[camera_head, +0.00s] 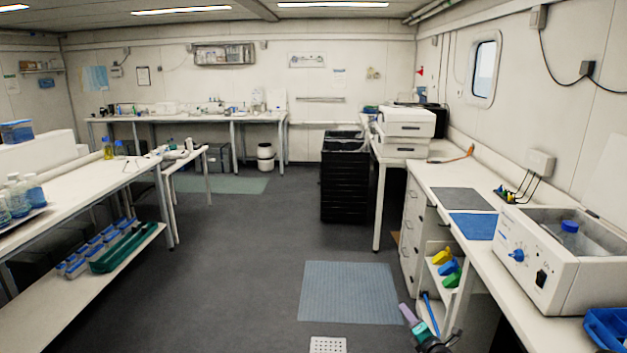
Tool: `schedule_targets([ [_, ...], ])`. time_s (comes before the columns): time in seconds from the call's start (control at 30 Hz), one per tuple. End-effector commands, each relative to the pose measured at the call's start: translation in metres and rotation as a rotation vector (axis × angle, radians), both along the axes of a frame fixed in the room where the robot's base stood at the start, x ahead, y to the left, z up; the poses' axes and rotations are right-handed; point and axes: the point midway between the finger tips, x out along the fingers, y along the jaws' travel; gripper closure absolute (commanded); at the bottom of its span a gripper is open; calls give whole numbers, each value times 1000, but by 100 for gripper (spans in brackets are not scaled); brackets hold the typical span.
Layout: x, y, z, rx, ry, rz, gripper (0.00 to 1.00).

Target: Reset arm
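At the bottom edge, right of centre, a slim object with a grey-purple end, a green band and a dark lower part (419,329) leans up to the left. I cannot tell what it is, and its lower end is cut off by the frame.
A right-hand bench carries a white water bath (560,283) holding a blue-capped bottle (569,232), plus a blue mat (474,226). A left bench (88,196) holds bottles. A black crate stack (344,185) stands mid-room. The central floor (235,265) is clear.

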Motion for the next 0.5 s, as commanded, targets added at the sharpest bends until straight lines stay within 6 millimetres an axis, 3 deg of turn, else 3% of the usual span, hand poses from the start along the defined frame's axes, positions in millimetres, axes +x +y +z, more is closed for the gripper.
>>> schedule_targets([
  [0.03,-6,15,-23,45,37,-24,72],
  [0.27,-41,54,-117,264,230,-201,72],
  [0.5,-105,82,-213,464,460,-430,72],
])
